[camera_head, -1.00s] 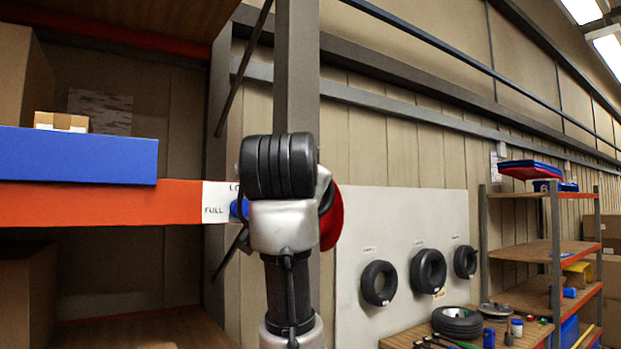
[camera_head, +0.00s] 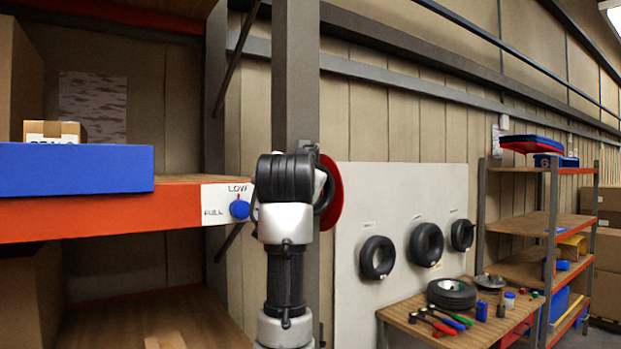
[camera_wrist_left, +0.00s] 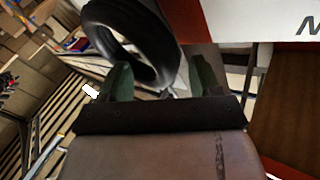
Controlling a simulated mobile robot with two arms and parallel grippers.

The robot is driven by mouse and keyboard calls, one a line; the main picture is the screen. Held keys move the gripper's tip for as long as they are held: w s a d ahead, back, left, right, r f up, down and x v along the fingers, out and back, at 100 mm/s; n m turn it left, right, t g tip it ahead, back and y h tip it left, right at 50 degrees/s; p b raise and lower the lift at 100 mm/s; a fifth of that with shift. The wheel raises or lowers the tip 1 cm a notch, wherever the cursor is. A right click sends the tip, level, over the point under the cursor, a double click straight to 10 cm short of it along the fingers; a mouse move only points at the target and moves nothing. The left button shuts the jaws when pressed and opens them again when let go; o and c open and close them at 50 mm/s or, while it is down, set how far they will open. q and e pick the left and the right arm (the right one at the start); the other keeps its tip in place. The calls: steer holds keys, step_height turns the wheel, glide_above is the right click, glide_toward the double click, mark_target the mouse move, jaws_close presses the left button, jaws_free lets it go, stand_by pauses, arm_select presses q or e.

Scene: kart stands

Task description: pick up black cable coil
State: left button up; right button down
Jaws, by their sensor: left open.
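In the left wrist view, the black cable coil (camera_wrist_left: 160,42) shows as a thick dark ring, tilted, at upper left. My left gripper (camera_wrist_left: 163,78) is open, with a finger on each side of the ring's lower right part. I cannot tell whether they touch it. In the head view, my left arm rises in the middle, and its dark end (camera_head: 285,178) stands in front of a grey post. The fingertips are hidden there. A dark curve beside it may be part of the coil. My right gripper is not in view.
A red disc (camera_head: 331,192) is partly hidden behind my arm's end. An orange-edged shelf (camera_head: 100,222) with a blue bin (camera_head: 75,170) stands at left. Tires hang on a white board (camera_head: 395,205) at right, above a wooden table (camera_head: 455,338) with tools.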

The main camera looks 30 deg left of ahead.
arm_select(q)
steer(key=shift+w+a, duration=0.1)
steer(key=c, duration=0.4)
jaws_close()
steer(key=shift+d, duration=0.2)
steer(key=shift+r, duration=0.15)
